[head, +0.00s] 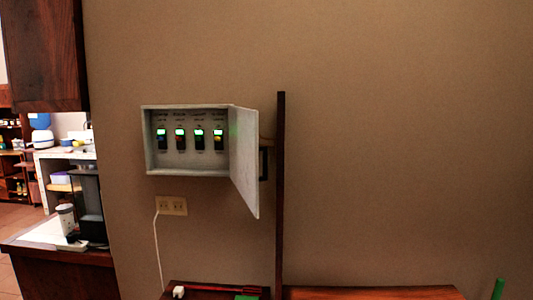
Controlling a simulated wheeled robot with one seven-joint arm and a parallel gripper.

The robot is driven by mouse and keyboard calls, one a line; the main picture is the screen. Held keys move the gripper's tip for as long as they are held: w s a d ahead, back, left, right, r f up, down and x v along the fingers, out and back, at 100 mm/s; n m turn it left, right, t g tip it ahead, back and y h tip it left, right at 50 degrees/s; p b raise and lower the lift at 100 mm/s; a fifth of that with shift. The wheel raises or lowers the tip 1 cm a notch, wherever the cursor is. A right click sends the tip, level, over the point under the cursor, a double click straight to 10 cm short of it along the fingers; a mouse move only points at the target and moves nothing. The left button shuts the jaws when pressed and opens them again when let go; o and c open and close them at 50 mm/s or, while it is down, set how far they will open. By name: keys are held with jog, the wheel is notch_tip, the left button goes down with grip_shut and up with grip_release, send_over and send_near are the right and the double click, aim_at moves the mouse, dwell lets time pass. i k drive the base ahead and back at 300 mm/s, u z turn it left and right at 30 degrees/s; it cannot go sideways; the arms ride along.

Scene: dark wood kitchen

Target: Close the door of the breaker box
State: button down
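The breaker box (148,150) is a pale grey box on the brown wall, left of the middle in the head view. Several switches with green lights (180,138) show inside it. Its door (243,160) is hinged on the right side and stands wide open, swung out from the wall. A dark handle (263,164) shows just past the door, partly hidden by it. My gripper is not in view.
A tall dark wooden post (280,195) stands right of the door. A wall outlet (172,206) with a white cord is below the box. A dark wooden surface (370,293) runs along the bottom. A counter with appliances (88,205) is at left. The wall at right is bare.

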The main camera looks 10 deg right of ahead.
aim_at(243, 122)
jog(key=z, duration=1.6)
jog(key=i, duration=1)
jog(key=u, duration=2.75)
